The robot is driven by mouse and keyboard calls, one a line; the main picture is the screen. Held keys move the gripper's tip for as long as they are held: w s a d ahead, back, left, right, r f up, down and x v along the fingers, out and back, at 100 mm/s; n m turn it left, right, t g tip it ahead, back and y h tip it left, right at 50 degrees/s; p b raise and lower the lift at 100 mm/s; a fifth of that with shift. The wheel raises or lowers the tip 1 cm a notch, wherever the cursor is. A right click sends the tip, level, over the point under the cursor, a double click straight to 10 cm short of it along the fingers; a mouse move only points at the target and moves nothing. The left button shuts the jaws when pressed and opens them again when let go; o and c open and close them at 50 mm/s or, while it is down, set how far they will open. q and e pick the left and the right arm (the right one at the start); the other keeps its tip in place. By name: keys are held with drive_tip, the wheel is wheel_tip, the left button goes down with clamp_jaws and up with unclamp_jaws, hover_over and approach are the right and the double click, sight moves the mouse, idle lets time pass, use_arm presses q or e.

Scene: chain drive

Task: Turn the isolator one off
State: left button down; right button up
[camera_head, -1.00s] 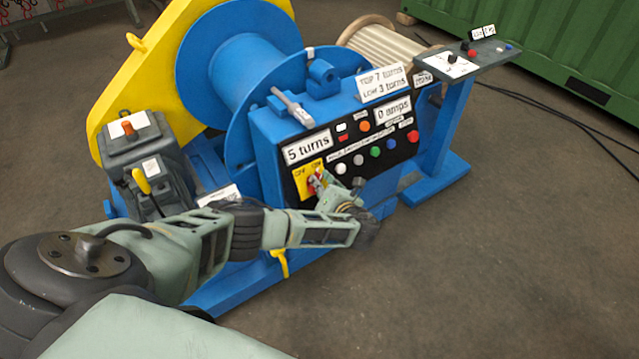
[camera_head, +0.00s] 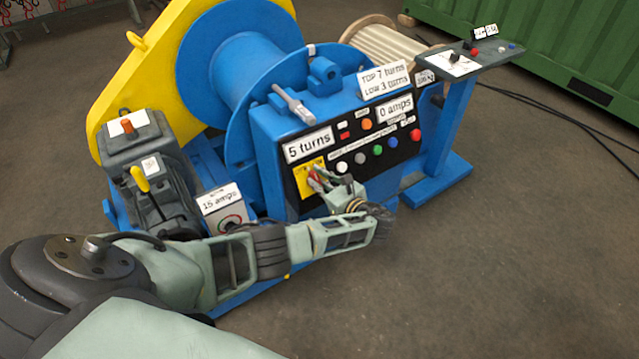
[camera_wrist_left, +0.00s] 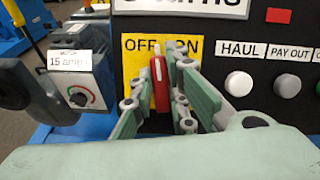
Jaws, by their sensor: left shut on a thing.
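The isolator is a red handle (camera_wrist_left: 160,82) on a yellow plate (camera_wrist_left: 135,62) marked OFF on the left and ON on the right, on the black panel of the blue winch. In the left wrist view the handle stands about upright between the two words. My left gripper (camera_wrist_left: 160,92) is shut on the red handle, one finger on each side. In the head view the gripper (camera_head: 322,182) is at the yellow plate (camera_head: 303,186) and hides part of the handle. My right gripper is not in view.
White, grey, green, blue and red buttons (camera_head: 378,151) sit right of the isolator, close to my gripper. A "15 amps" motor box (camera_head: 222,203) stands to its left, above my left arm. The floor (camera_head: 480,270) at the right front is clear.

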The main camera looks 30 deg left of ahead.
use_arm(q)
drive_tip(key=n+g+b, duration=0.1)
drive_tip(key=n, duration=0.3)
drive_tip(key=shift+s+f, duration=0.1)
drive_tip(key=shift+f, duration=0.05)
drive_tip(key=shift+n+g+b, duration=0.45)
drive_tip(key=shift+n+g, duration=0.15)
drive_tip(key=shift+n, duration=1.5)
drive_tip(key=c, duration=1.7)
unclamp_jaws()
drive_tip(key=v, duration=1.2)
drive_tip(key=shift+s, duration=0.1)
